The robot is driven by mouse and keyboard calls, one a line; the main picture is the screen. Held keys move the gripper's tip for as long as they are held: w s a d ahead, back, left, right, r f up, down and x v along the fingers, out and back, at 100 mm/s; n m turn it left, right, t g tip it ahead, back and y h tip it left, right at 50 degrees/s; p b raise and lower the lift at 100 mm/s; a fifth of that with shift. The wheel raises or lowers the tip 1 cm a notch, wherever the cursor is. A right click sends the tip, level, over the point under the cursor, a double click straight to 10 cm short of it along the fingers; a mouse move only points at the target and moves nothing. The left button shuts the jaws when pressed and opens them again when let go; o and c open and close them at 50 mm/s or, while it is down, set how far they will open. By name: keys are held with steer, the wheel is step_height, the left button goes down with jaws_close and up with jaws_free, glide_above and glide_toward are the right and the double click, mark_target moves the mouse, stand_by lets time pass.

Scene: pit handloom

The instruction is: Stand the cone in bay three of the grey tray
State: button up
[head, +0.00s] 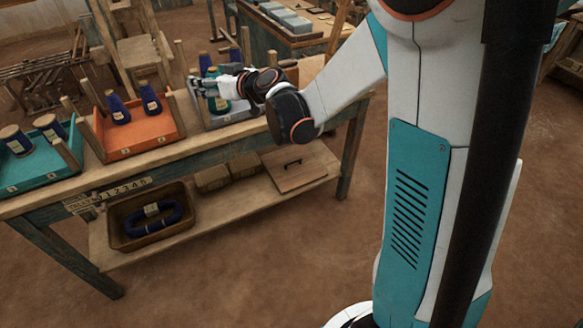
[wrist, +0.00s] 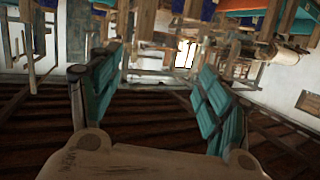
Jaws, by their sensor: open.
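The grey tray (head: 242,114) stands at the right end of the bench in the head view. The bay numbers are too small to read.
An orange tray (head: 150,132) and a teal tray (head: 45,170) with cones stand left along the bench. Wooden posts (head: 170,105) rise beside the trays. The shelf below holds a brown bin (head: 117,225) and boxes. The floor in front is clear.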

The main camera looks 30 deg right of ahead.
steer(key=s+a+r+g, duration=0.2)
steer(key=s, duration=0.7)
steer(key=s+d+f+m+g+h, duration=0.2)
steer(key=s+d, duration=0.1)
steer(key=s, duration=1)
steer(key=s+d+f+m+g+h, duration=0.1)
steer(key=s+d+f+g+h, duration=0.2)
steer(key=s, duration=1.1)
steer(key=shift+s+d+m+h, duration=0.3)
steer(key=shift+d+m, duration=0.1)
steer(key=shift+d, duration=0.2)
